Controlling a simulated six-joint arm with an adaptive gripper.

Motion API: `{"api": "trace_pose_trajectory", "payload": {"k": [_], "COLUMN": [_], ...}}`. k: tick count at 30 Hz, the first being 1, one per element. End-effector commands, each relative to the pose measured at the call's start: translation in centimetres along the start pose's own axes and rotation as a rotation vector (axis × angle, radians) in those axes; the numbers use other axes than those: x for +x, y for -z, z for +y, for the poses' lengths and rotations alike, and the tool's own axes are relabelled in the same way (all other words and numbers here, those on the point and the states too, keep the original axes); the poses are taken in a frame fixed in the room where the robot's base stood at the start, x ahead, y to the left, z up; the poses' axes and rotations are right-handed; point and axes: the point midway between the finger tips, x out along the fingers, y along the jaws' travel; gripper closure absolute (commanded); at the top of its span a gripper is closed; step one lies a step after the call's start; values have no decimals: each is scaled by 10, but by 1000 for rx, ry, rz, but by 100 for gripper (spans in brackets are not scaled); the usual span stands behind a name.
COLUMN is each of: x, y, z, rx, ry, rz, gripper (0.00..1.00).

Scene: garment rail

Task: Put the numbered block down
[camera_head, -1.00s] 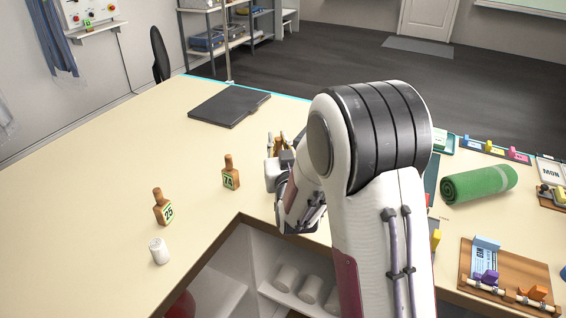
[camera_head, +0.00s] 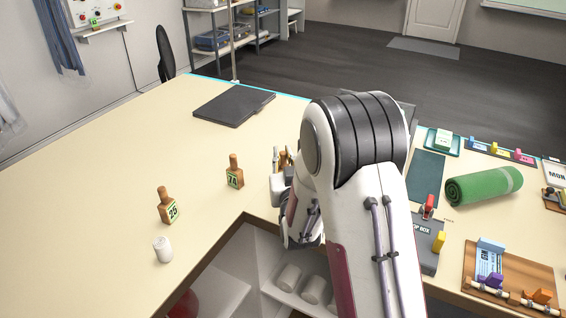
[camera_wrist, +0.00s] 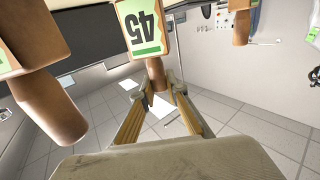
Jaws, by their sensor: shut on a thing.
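A wooden block with a green-edged number label, which looks like 45 upside down, shows in the wrist view (camera_wrist: 143,27). Its round wooden handle (camera_wrist: 156,76) lies between the two fingers of my gripper (camera_wrist: 160,98), which is shut on it. In the head view my gripper (camera_head: 281,165) is over the counter near its inner corner, largely hidden by my arm; I cannot tell whether the held block touches the counter. Two similar numbered blocks (camera_head: 168,206) (camera_head: 235,172) stand upright to the left of my gripper. In the wrist view another block's handle (camera_wrist: 48,104) looms close at left.
A white cylinder (camera_head: 162,249) stands near the counter's inner edge. A dark flat board (camera_head: 233,105) lies toward the back. A green roll (camera_head: 484,185), a grey box (camera_head: 428,240) and a wooden tray (camera_head: 512,272) are at right. The counter's left part (camera_head: 90,210) is clear.

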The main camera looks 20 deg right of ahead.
Motion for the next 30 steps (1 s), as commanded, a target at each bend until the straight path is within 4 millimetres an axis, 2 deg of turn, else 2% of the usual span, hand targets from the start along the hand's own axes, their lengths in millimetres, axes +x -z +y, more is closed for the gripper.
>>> {"api": "trace_pose_trajectory", "payload": {"k": [3, 9, 24, 25, 27, 30], "x": [0, 0, 0, 0, 0, 0], "y": [-13, -24, -28, -28, -28, -28], "z": [0, 0, 0, 0, 0, 0], "rx": [0, 0, 0, 0, 0, 0], "ry": [0, 0, 0, 0, 0, 0], "rz": [-3, -1, 0, 0, 0, 0], "gripper": [100, 100, 100, 84, 70, 70]}}
